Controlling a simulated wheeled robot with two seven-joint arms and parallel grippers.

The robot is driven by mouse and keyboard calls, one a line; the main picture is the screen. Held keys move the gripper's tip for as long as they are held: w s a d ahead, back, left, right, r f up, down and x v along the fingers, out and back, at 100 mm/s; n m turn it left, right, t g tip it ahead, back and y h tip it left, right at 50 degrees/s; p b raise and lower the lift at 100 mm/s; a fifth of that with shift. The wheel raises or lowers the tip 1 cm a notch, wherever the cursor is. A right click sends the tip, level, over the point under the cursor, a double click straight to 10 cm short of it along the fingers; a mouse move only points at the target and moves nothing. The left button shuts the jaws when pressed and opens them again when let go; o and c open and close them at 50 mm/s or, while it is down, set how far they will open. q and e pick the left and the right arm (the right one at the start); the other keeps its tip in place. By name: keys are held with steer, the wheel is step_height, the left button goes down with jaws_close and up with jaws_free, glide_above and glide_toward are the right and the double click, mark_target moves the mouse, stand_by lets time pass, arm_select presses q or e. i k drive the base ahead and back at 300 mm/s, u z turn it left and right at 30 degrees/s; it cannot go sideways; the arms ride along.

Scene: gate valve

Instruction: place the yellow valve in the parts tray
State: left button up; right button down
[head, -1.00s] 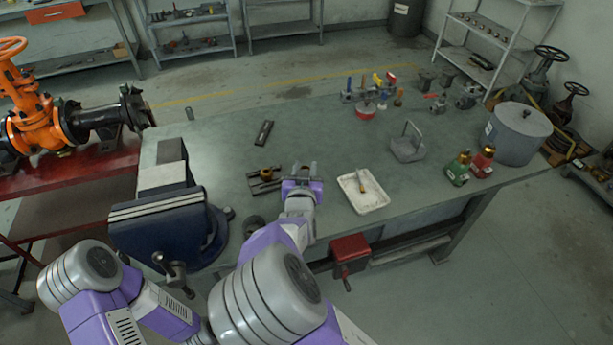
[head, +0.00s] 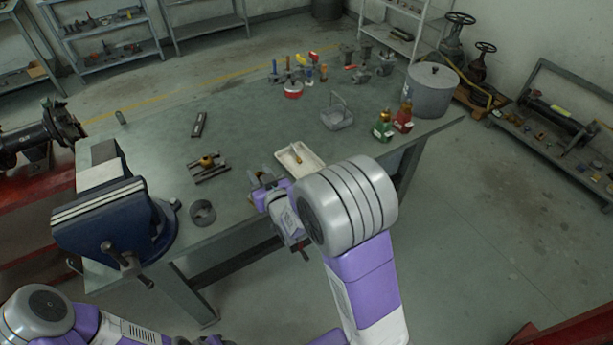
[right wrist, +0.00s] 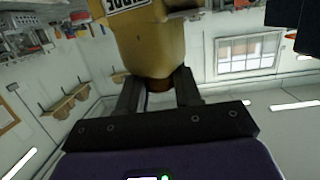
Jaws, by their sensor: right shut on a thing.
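A yellow valve body (right wrist: 150,45) with a white label fills the top middle of the right wrist view. My right gripper (right wrist: 160,90) is shut on its narrower end; the rest of it runs out of the frame. In the head view my right gripper (head: 264,181) is over the bench's front part, just left of the white tray (head: 312,162). The held valve is hard to make out there. The white tray, likely the parts tray, lies flat with a brush-like tool (head: 297,155) in it. My left gripper is out of view; only left arm links show.
On the bench (head: 240,120), a blue vise (head: 115,215), a dark ring (head: 202,212) and dark bars with a brass piece (head: 208,166) are left. A grey basket (head: 337,118), small bottles (head: 383,125), a pot (head: 432,92) and several small valves (head: 292,88) stand farther back.

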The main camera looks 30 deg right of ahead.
mark_target(305, 169)
steer(key=k, duration=0.95)
steer(key=z, duration=0.9)
steer(key=i, duration=1.65)
steer(key=u, duration=0.35)
